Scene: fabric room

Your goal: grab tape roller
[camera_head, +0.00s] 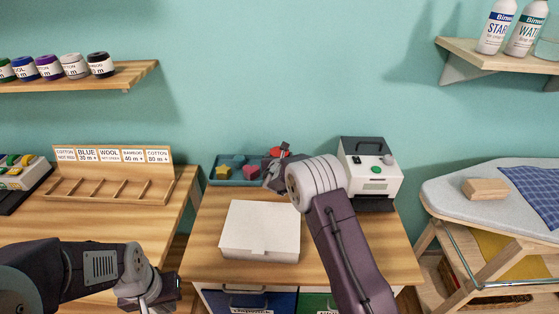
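A small red and dark object (283,150), possibly the tape roller, shows at the right end of the teal tray at the back of the middle table. My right arm reaches over the table to it. My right gripper (273,172) is at or just in front of this object, partly hidden by my wrist. I cannot tell whether its fingers hold it. My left gripper (164,294) is low at the left, near the front edge of the left table and away from the tray. Its fingers are too dark and small to read.
The teal tray (226,180) holds yellow and reddish blocks. A white box (260,231) lies in front of it. A white machine (371,168) stands right of my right wrist. A wooden label rack (113,188) is on the left table; an ironing board (455,192) is at right.

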